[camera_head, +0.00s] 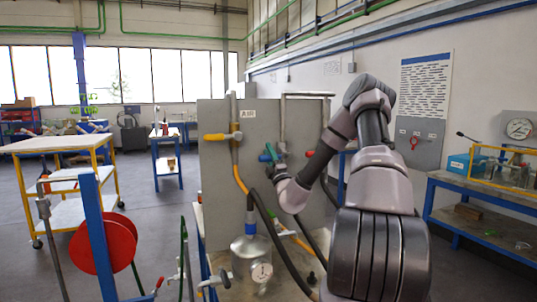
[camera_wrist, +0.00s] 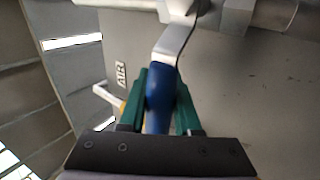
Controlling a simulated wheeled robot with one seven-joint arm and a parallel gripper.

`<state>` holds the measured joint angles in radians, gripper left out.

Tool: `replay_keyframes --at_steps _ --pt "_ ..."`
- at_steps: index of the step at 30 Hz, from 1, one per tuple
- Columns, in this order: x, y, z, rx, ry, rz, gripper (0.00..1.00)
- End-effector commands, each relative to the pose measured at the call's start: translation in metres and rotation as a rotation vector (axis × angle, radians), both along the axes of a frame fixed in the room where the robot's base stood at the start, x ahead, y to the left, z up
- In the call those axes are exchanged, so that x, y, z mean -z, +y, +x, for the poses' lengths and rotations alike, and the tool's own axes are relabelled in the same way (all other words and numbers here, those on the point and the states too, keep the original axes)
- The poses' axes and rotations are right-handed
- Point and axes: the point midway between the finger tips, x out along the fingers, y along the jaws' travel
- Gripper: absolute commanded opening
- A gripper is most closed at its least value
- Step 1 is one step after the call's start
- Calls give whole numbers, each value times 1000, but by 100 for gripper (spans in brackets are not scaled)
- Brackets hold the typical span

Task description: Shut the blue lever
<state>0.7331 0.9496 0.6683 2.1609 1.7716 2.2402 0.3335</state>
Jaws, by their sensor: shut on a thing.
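The blue lever (camera_wrist: 160,92) has a blue grip on a bent, light metal shank that runs up to a valve body (camera_wrist: 178,10) at the top of the wrist view. My gripper (camera_wrist: 162,80) has green fingers, one on each side of the blue grip, and is shut on it. In the head view my gripper (camera_head: 267,154) is in front of the grey panel (camera_head: 218,180), at the middle pipe. There the lever is mostly hidden by the fingers, and I cannot tell its exact angle to the pipe.
A red lever (camera_head: 310,153) is just right of my gripper. Below stand a metal vessel (camera_head: 250,254) and a gauge (camera_head: 262,272). A red hose reel (camera_head: 103,236) is at front left.

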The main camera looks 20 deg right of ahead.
Motion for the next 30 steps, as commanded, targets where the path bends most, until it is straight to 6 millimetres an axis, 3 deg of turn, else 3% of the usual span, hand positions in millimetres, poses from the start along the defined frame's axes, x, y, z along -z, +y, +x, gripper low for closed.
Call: replay_keyframes --at_steps 2,3,5,17,30 --pt "-2 -1 1 3 -4 2 0" --pt "-2 -1 1 3 -4 1 39" --pt "-2 -1 1 2 -4 0 62" --pt "2 -1 -4 -1 -1 -1 62" --pt "47 -5 -70 2 0 6 62"
